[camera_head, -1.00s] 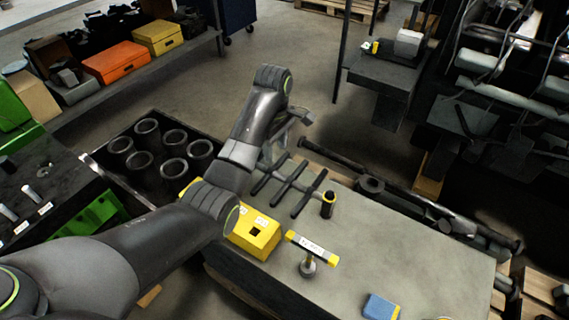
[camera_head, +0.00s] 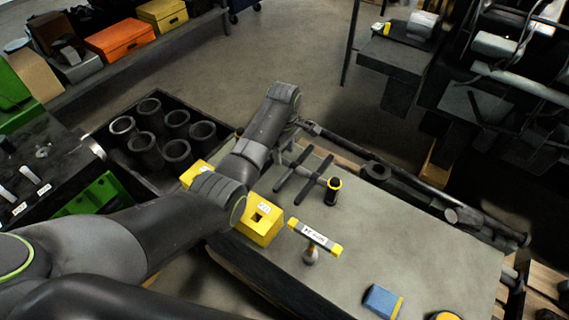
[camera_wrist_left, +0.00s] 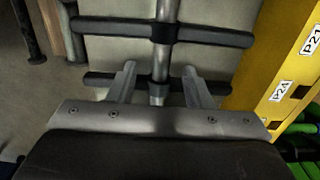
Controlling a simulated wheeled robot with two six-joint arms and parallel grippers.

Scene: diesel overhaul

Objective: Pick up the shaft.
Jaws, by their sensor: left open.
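A grey shaft (camera_wrist_left: 159,58) with dark cross bars lies on the grey bench top. In the left wrist view it runs upright through the middle, with a collar at each crossing. My left gripper (camera_wrist_left: 160,68) is open, its two fingers on either side of the shaft close to the lower cross bar (camera_wrist_left: 100,80). I cannot tell whether they touch it. In the head view the dark cross bars (camera_head: 316,181) show right of my left arm, which hides part of the shaft and the fingertips. My right gripper is out of view.
Yellow block (camera_head: 262,222) stands beside the shaft. Nearby are a black cylinder with a yellow top (camera_head: 333,190), a labelled T-shaped piece (camera_head: 314,237) and a blue block (camera_head: 382,301). A long dark rod (camera_head: 410,185) lies along the far side.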

